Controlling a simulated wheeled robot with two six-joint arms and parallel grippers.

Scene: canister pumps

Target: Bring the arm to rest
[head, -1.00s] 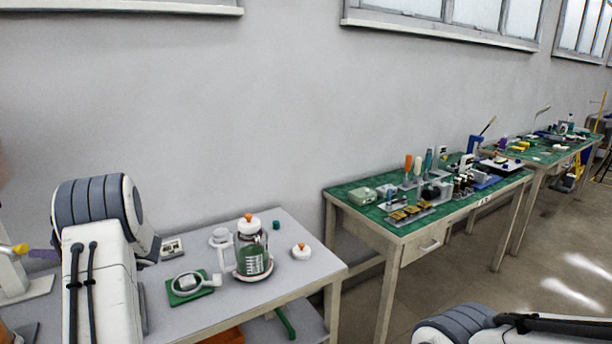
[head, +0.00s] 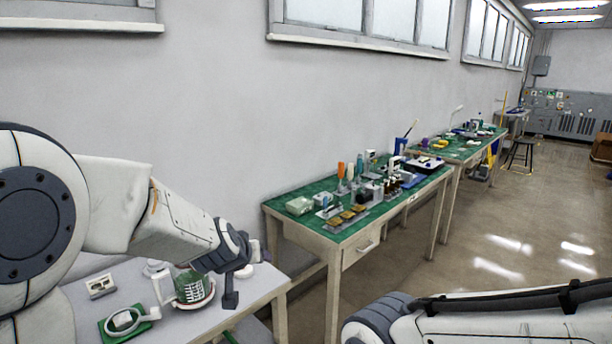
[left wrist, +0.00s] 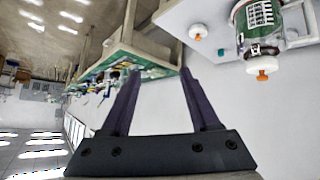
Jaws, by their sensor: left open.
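My left gripper (head: 243,272) is open and empty, held over the right part of the light grey table (head: 255,297). In the left wrist view its two dark fingers (left wrist: 158,75) are spread with nothing between them. The glass canister (head: 190,288), green inside with a white label and white handle, stands just left of the gripper and apart from it. It also shows upside down in the left wrist view (left wrist: 258,20), with its orange-tipped white top (left wrist: 262,66). My right arm (head: 480,312) lies at the bottom right; its gripper is out of frame.
A white lid with an orange knob (left wrist: 197,32) and a teal piece (left wrist: 221,50) sit near the canister. A white ring on a green pad (head: 124,323) lies left of it. Green-topped benches (head: 300,228) with tools stand to the right.

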